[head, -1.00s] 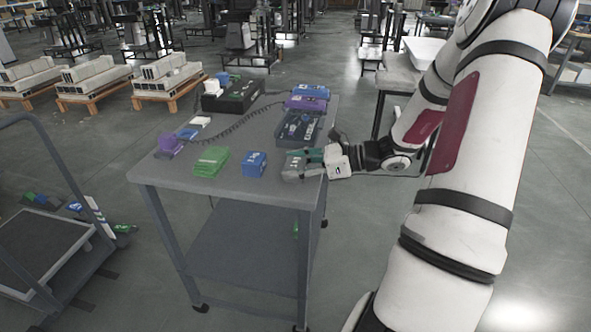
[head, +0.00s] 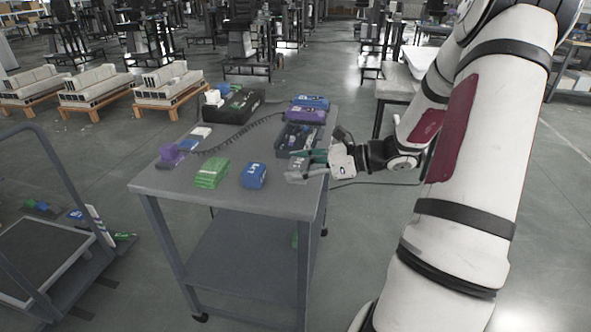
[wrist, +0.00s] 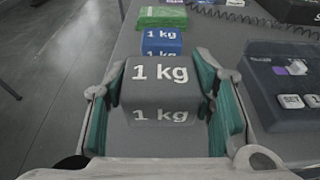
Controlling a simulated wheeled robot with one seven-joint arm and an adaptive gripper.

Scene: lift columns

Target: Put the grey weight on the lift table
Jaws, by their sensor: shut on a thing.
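The grey weight (wrist: 160,92), marked "1 kg" on two faces, sits between the green-padded fingers of my gripper (wrist: 161,75) in the wrist view. In the head view my gripper (head: 311,158) is shut on the weight (head: 296,169) at the right edge of the grey worktable (head: 225,190). The weight appears slightly above the tabletop, but the gap is hard to see. A low cart with a dark platform (head: 40,262) and a push handle stands at the left; I cannot tell whether it is the lift table.
A blue weight (head: 253,176) and a green weight (head: 212,174) stand left of my gripper. A dark tray (head: 290,140), purple case (head: 308,113) and black box (head: 233,106) lie behind. A coiled cable crosses the top. Floor between worktable and cart is clear.

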